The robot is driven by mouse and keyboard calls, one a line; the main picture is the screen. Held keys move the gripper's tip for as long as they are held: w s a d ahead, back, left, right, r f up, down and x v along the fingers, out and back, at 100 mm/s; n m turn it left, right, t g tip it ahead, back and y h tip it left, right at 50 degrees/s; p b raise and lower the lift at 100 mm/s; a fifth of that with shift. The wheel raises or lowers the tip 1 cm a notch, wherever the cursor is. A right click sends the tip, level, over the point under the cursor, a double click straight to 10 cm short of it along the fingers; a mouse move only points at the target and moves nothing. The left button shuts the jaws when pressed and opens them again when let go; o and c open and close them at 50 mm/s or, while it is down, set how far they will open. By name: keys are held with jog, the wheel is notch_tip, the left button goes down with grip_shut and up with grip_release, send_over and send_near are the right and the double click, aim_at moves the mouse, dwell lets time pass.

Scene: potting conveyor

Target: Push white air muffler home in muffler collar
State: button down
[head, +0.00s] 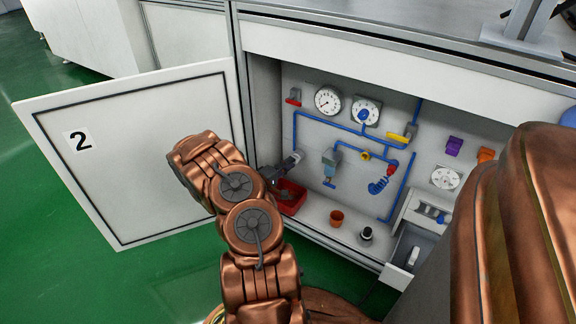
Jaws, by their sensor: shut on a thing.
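My gripper (286,170) reaches into the open cabinet from the left, above the red bin. It is shut on a small pale piece (297,156) at its fingertips, which looks like the white air muffler. The fingers and wrist hide part of it. I cannot clearly pick out the muffler collar. A grey-and-light-blue fitting (329,166) hangs on the back panel just right of the fingertips. The view is too small to tell whether the piece touches anything.
Blue pipes and gauges (328,100) cover the back panel. A drawer (398,278) is open at right; the cabinet door (150,165) stands open at left.

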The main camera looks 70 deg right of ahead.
jog(key=shift+r+m+t+y+b, duration=0.1)
jog(key=shift+m+t+y+b, duration=0.2)
jog(key=shift+m+b, duration=1.9)
jog(key=shift+m, duration=1)
jog(key=shift+r+m+t, duration=0.1)
jog(key=shift+m+t, duration=0.5)
jog(key=shift+m, duration=0.4)
jog(key=c, duration=1.1)
grip_release()
jog(key=shift+o, duration=0.2)
